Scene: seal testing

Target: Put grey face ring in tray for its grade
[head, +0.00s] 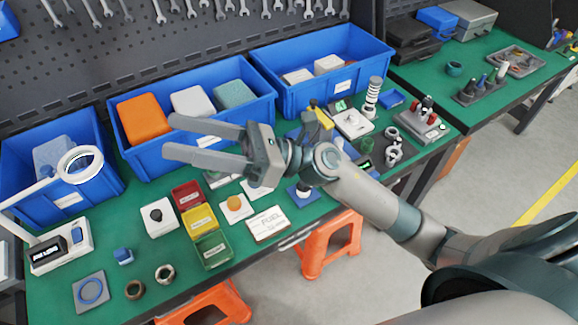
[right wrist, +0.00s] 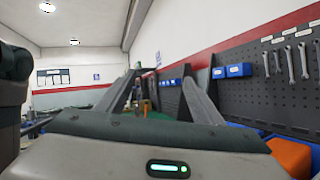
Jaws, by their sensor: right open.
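A grey face ring (head: 165,273) lies on the green bench mat near the front edge, beside a brown ring (head: 134,289). Behind and to the right stand three small grade trays in a row: red (head: 187,195), yellow (head: 200,219) and green (head: 212,249). Their labels are too small to read. My right gripper (head: 170,138) is open and empty, above the bench in front of the blue bins, away from the rings. Its fingers also show spread in the right wrist view (right wrist: 160,85). My left gripper is not in view.
Blue bins (head: 195,129) line the back. A white button box (head: 157,217) stands left of the trays. Orange stools (head: 329,243) are below the bench.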

